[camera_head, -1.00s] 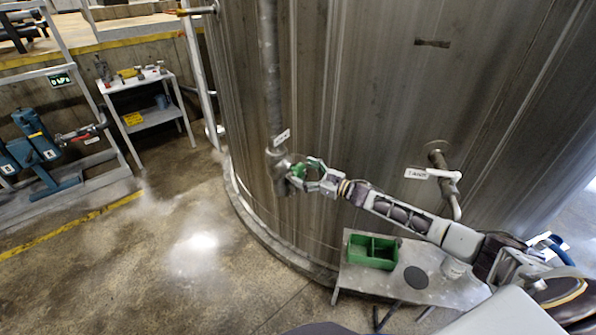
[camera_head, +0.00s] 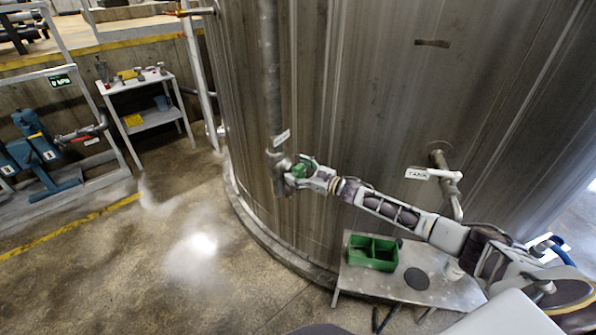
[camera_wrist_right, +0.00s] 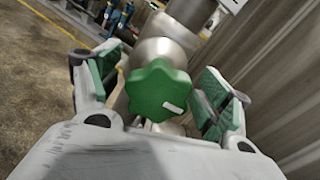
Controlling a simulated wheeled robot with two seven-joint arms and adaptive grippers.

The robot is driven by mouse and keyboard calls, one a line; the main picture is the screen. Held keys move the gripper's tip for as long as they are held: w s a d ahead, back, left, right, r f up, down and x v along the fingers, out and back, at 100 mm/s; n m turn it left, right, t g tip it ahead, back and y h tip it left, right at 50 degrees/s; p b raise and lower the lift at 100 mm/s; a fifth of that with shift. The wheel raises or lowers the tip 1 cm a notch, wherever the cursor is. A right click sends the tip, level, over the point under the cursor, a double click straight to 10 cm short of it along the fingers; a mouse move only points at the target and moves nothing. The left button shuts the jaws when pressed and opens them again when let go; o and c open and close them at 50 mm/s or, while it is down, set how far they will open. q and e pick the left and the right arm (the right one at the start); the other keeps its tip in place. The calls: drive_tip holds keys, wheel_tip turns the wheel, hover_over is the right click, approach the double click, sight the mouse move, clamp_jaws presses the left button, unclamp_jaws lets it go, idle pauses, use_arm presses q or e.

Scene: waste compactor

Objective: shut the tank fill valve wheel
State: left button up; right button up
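The green lobed valve wheel (camera_head: 299,169) sits on a metal valve body low on the vertical pipe in front of the tank. In the right wrist view the wheel (camera_wrist_right: 158,90) faces the camera, with a small white mark on it. My right gripper (camera_head: 306,173) is at the wheel, its arm reaching in from the right. In the wrist view the gripper (camera_wrist_right: 160,84) is open, with a green-padded finger on each side of the wheel. A gap shows on both sides; whether any part touches is unclear. My left gripper is not in view.
The large metal tank (camera_head: 360,110) stands close behind the valve. A TANK label (camera_head: 417,174) hangs by another pipe at right. A low metal table (camera_head: 357,281) with a green bin (camera_head: 372,252) stands below my arm. The floor at left is open.

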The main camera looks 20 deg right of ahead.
drive_tip(key=c, duration=1)
drive_tip(key=shift+o, duration=0.2)
